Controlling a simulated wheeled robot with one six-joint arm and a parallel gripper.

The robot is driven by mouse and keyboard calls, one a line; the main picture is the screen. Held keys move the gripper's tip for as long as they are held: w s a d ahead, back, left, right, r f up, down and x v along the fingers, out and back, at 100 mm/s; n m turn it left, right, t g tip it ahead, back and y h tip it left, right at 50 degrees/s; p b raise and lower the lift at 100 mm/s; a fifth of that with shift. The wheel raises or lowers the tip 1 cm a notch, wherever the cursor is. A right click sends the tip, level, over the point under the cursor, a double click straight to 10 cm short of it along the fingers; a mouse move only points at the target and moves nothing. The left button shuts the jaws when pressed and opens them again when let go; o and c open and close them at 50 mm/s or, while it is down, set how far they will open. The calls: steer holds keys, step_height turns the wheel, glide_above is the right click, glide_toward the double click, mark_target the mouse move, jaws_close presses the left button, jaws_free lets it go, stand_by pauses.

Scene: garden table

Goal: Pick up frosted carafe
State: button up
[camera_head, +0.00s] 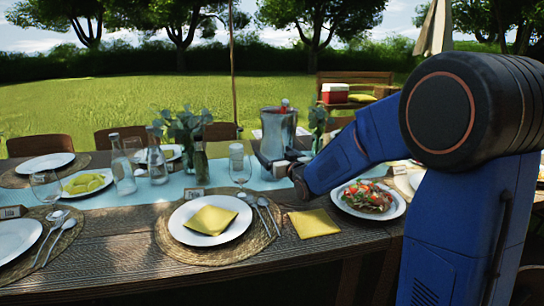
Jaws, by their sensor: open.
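A pale, translucent glass carafe (122,168) stands upright on the blue runner at the left of the table, beside a stemmed glass. I cannot tell for sure which one is frosted. My gripper (268,162) is at the end of the blue arm, over the middle of the table, well to the right of both bottles. It is open and small in view, in front of a silver bucket (279,130). The arm hides part of the table's right side.
A plate with a yellow napkin (211,219) lies in front, with a wine glass (240,168) behind it. A dark green bottle (200,162) and a leafy vase (183,128) stand between the carafe and my gripper. A salad plate (350,204) is right. Chairs line the far side.

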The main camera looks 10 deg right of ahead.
steer(key=shift+w+a, duration=0.15)
steer(key=shift+w, duration=2.1)
steer(key=c, duration=1.9)
steer(key=shift+r, duration=0.15)
